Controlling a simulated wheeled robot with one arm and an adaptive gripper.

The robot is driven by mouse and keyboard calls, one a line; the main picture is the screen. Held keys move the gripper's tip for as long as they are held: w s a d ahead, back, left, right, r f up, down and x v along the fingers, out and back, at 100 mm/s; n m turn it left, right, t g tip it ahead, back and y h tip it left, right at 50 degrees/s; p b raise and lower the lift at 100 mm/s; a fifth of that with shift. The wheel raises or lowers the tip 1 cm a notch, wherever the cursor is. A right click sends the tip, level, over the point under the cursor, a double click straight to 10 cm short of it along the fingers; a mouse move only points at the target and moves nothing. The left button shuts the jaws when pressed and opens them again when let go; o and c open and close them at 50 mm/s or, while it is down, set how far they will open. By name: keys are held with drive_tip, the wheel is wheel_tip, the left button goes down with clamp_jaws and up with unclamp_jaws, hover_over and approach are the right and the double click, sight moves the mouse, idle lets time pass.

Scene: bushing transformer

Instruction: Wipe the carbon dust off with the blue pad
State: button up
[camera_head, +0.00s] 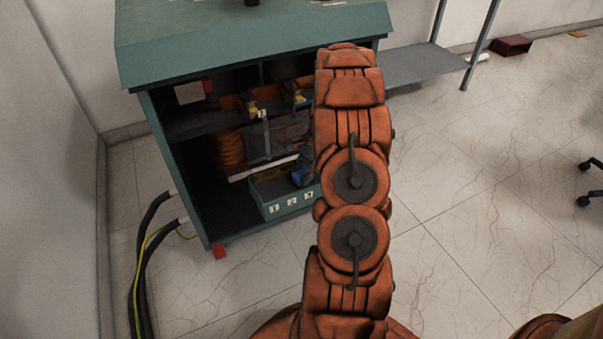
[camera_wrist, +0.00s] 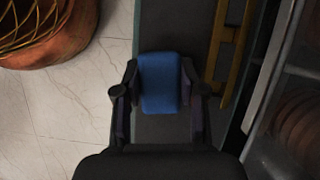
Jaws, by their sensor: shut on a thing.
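The blue pad (camera_wrist: 160,82) sits between the two fingers of my gripper (camera_wrist: 160,95) in the wrist view, and the gripper is shut on it. In the head view my orange arm reaches to the open front of the green transformer cabinet (camera_head: 250,40) and hides part of its inside. A bit of blue (camera_head: 300,172) shows beside the arm, above a tray with number labels (camera_head: 290,204). I cannot make out the carbon dust in either view.
Coils (camera_head: 229,148) and a shelf stand inside the cabinet. Black cables (camera_head: 148,225) run along its left side. A grey side table (camera_head: 420,66) stands at the right behind my arm. The tiled floor in front is clear.

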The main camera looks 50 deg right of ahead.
sight(282, 184)
drive_tip(key=shift+f, duration=0.2)
drive_tip(key=shift+w+a+r+p, duration=0.1)
drive_tip(key=shift+w+a+p, duration=0.15)
drive_tip(key=shift+a, duration=0.3)
drive_tip(key=shift+w+a+r+p, duration=0.1)
drive_tip(key=shift+w+a+p, duration=0.1)
drive_tip(key=shift+a, duration=0.3)
drive_tip(key=shift+w+a+f+p, duration=0.1)
drive_tip(key=shift+w+a+p, duration=0.3)
drive_tip(key=shift+a, duration=0.95)
drive_tip(key=shift+w+a+f+p, duration=0.1)
drive_tip(key=shift+w+a+p, duration=0.3)
drive_tip(key=shift+a, duration=0.9)
drive_tip(key=shift+w+a+f+p, duration=0.1)
drive_tip(key=shift+w+a+p, duration=0.3)
drive_tip(key=shift+a, duration=0.95)
drive_tip(key=shift+w, duration=0.2)
drive_tip(key=shift+w+d+r+p, duration=0.15)
drive_tip(key=shift+w+p, duration=0.2)
drive_tip(key=shift+w, duration=0.05)
drive_tip(key=shift+w+d, duration=0.2)
drive_tip(key=shift+w, duration=0.1)
drive_tip(key=shift+s+d+p, duration=0.25)
drive_tip(key=shift+d+p, duration=0.05)
drive_tip(key=shift+d, duration=0.45)
drive_tip(key=shift+s+d+p, duration=0.2)
drive_tip(key=shift+d+p, duration=0.05)
drive_tip(key=shift+d, duration=0.45)
